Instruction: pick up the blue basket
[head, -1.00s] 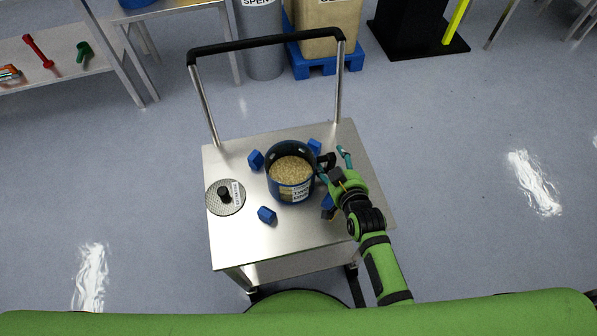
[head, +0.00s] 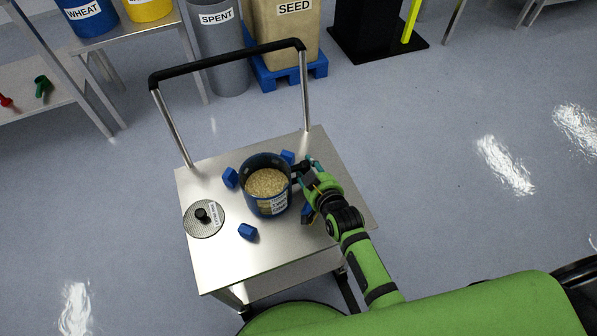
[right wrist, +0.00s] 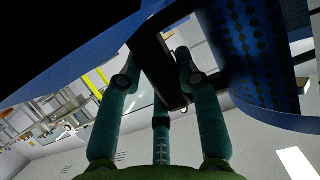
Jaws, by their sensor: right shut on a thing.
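The blue basket (head: 270,209) is a round, dark blue vessel filled with tan grain, with a white label on its front. It is upright over the steel cart top, among small blue blocks. My right gripper (head: 304,174) is at its right side, shut on its black handle. In the right wrist view, the teal fingers (right wrist: 160,80) close around the black handle (right wrist: 157,62), and the blue basket wall (right wrist: 262,60) fills the upper right. I cannot tell whether the basket's bottom touches the cart. My left gripper is out of view.
The steel cart (head: 295,250) has a black push bar (head: 230,62) at the back. A perforated disc lid (head: 204,219) lies left of the basket. Blue blocks (head: 248,232) surround it. Behind are a grey spent bin (head: 218,50) and a seed container (head: 285,35). Floor to the right is clear.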

